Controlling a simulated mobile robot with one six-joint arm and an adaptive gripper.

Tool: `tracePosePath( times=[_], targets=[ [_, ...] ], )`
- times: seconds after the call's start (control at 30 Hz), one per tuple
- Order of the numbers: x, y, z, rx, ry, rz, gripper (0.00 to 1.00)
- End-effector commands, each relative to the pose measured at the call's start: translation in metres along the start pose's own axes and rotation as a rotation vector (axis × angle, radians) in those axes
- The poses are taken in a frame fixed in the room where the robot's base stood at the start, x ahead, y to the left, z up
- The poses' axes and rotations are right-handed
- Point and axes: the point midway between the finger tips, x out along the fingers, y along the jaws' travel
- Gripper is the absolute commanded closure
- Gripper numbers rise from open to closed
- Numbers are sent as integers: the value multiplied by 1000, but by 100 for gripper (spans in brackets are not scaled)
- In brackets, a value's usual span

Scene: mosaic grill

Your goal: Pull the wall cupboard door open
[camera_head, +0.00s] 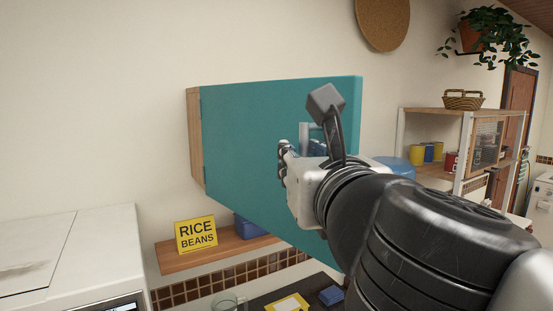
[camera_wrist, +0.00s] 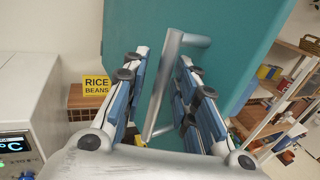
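The wall cupboard's teal door (camera_head: 240,130) fills the middle of the head view, and its wooden side (camera_head: 195,137) shows at the left. The door's right part looks nearer to me, so it seems to stand out at an angle. The inside is hidden. A grey bar handle (camera_wrist: 165,85) is on the door, tilted in the wrist view. It shows partly behind my arm in the head view (camera_head: 304,137). My gripper (camera_wrist: 160,75) has its fingers apart, one on each side of the bar, with gaps visible. I cannot tell whether either finger touches it.
A wooden shelf (camera_head: 180,262) with a yellow RICE BEANS sign (camera_head: 196,235) and a blue container (camera_head: 247,229) is below the door. A white appliance (camera_head: 70,255) stands at the left. A rack (camera_head: 435,175) with tins is at the right. Open wall is left of the cupboard.

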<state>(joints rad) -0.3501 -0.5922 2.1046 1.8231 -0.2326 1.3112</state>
Motion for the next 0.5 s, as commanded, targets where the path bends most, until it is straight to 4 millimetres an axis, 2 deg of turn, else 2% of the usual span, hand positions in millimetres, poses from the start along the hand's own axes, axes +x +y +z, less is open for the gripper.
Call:
tracePosePath(
  times=[0.33, 0.5],
  targets=[
    [-1, 1, 1, 1, -1, 2, 69],
    [-19, 1, 2, 3, -4, 3, 69]
  ],
)
